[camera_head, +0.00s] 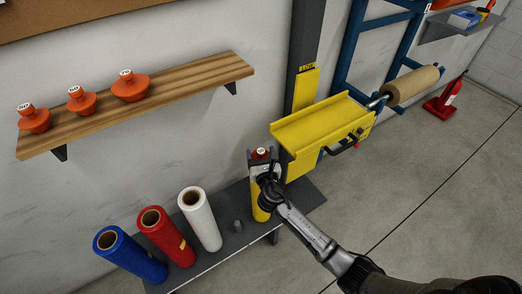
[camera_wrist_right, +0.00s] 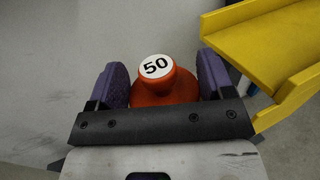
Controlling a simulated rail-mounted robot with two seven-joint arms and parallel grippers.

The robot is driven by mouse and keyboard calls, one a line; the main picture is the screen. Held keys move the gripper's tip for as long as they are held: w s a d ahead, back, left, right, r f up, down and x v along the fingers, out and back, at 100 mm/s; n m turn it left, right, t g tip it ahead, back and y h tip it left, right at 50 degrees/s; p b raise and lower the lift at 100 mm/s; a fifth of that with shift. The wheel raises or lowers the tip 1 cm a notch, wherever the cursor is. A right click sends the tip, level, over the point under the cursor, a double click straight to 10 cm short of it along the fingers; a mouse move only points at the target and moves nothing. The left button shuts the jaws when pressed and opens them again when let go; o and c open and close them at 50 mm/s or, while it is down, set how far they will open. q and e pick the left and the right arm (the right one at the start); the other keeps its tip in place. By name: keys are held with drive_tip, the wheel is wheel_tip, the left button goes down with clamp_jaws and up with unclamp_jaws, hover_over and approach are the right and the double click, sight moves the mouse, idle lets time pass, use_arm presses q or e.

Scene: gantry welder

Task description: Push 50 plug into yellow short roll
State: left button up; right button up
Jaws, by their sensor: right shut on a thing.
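The orange 50 plug (camera_wrist_right: 165,84), with a round white "50" label on its knob, is between the purple finger pads of my right gripper (camera_wrist_right: 164,88). That gripper is shut on it. In the head view the plug (camera_head: 261,153) shows between the fingers of my right gripper (camera_head: 262,162), at the top of the yellow short roll (camera_head: 259,208). The roll stands upright on the dark bench, partly hidden by my gripper and wrist. How deep the plug sits in the roll is hidden. My left gripper is not in view.
Blue (camera_head: 130,257), red (camera_head: 168,237) and white (camera_head: 201,219) rolls stand left on the bench (camera_head: 290,207). Three orange plugs (camera_head: 82,101) sit on the wooden shelf (camera_head: 190,80). A yellow tray (camera_head: 320,122) is close right of my gripper; a brown roll (camera_head: 412,85) lies beyond.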

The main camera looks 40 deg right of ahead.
drive_tip(key=f, duration=0.3)
drive_tip(key=shift+s+f, duration=0.2)
drive_tip(key=shift+s, duration=0.15)
drive_tip(key=o, duration=0.9)
drive_tip(key=shift+c, duration=0.2)
drive_tip(key=shift+o, duration=0.3)
drive_tip(key=shift+a, duration=0.1)
drive_tip(key=r+p+v, duration=0.3)
drive_tip(key=v, duration=1)
drive_tip(key=shift+a+p, duration=0.15)
drive_tip(key=shift+p, duration=0.25)
